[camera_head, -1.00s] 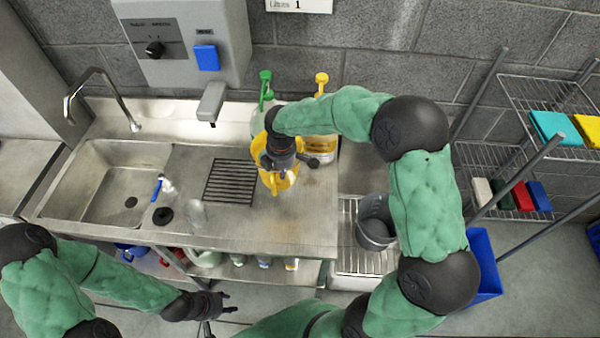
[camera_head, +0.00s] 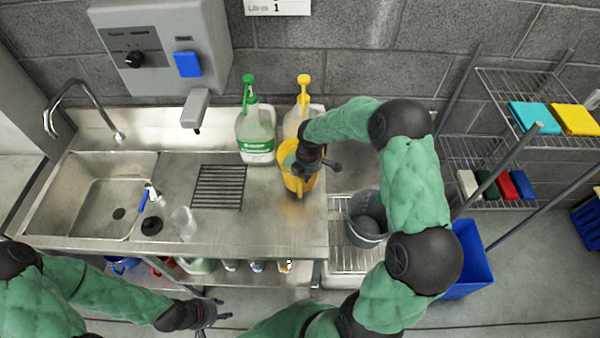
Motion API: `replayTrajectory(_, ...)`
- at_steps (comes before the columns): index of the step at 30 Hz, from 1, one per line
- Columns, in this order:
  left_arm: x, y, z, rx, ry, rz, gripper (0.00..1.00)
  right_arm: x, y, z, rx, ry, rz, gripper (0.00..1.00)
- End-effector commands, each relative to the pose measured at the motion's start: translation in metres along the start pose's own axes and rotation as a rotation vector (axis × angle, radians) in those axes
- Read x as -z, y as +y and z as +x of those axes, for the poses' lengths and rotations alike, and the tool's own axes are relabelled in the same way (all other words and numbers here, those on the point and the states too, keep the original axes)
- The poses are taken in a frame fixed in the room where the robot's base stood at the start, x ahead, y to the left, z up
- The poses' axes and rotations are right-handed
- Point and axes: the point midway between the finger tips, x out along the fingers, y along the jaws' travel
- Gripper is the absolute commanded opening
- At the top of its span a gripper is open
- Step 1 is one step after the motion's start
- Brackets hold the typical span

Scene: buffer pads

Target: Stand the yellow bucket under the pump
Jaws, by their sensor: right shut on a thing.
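The yellow bucket (camera_head: 298,184) is at the right part of the steel counter, in front of the jug with the yellow pump (camera_head: 303,88). My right gripper (camera_head: 305,165) is shut on it, at its upper part, and hides some of the rim. I cannot tell whether its base touches the counter. The jug with the green pump (camera_head: 249,90) stands left of the bucket, against the back. A grey wall spout (camera_head: 197,108) hangs above and behind a dark grate (camera_head: 218,187). My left gripper (camera_head: 212,318) is low in front of the counter, empty and open.
The sink (camera_head: 110,195) is at the left. A clear cup (camera_head: 184,222) stands on the counter's front part. A grey bucket (camera_head: 367,222) stands right of the counter, near my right arm. A wire shelf (camera_head: 500,155) and a blue bin (camera_head: 470,260) are further right.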

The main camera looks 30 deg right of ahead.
Motion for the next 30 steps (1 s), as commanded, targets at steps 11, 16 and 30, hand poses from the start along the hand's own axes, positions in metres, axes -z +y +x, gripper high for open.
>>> replayTrajectory(11,0.000,0.000,0.000,0.000,0.000,0.000,0.40,-0.011,0.002,0.023,-0.007,0.000,0.001,0.00)
replayTrajectory(16,0.000,0.000,0.000,0.000,0.000,0.000,0.40,-0.011,0.001,0.037,-0.010,0.000,0.001,0.00)
replayTrajectory(30,0.000,-0.001,0.002,0.000,0.000,0.000,0.40,-0.010,-0.003,0.043,-0.002,0.000,0.000,0.31)
